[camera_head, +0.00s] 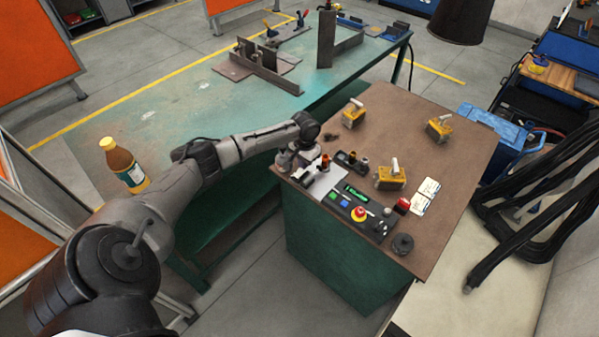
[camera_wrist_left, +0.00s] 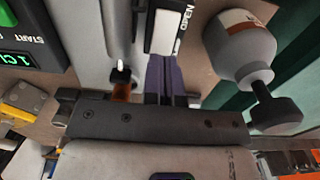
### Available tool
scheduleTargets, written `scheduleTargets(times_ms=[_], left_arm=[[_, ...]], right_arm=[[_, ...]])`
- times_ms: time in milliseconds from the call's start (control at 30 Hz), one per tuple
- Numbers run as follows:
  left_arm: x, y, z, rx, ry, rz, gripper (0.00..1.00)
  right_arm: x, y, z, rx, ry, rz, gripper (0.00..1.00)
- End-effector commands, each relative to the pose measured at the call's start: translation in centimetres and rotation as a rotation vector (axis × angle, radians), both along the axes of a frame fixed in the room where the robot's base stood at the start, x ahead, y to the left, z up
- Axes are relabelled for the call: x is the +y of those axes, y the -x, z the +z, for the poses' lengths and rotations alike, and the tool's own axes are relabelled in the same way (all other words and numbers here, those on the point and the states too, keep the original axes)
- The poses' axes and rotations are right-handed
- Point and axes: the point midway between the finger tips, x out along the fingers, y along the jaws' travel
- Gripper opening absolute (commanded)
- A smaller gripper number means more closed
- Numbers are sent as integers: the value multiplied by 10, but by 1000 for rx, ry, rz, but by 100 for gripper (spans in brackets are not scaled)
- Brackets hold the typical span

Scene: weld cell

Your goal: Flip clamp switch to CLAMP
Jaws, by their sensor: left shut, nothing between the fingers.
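The clamp switch unit sits on a silver plate (camera_head: 330,181) at the near left of the brown tabletop. A white label reading OPEN (camera_wrist_left: 180,22) shows in the left wrist view. A small lever with a white tip and orange lower part (camera_wrist_left: 121,76) stands left of my fingers there, partly hidden by the gripper body. I cannot tell its setting. My left gripper (camera_head: 304,168) is at the plate's left side, and in the left wrist view its fingers (camera_wrist_left: 160,78) are shut and empty, close beside the lever. Contact is unclear. My right gripper is out of view.
A control panel with a green display (camera_head: 357,194) and a red stop button (camera_head: 359,213) lies close by. Yellow blocks (camera_head: 391,178) stand farther right. A bottle (camera_head: 124,166) stands on the green table. A rounded grey object (camera_wrist_left: 240,50) is right of my fingers.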

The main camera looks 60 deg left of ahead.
Motion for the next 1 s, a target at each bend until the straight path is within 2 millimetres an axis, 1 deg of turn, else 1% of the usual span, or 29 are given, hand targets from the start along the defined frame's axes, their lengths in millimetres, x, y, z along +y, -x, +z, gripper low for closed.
scheduleTargets(times_ms=[367,1000], left_arm=[[0,0,-6,0,1,-1,0],[0,0,-14,0,0,0,0]], right_arm=[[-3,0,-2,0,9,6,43],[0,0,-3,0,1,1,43]])
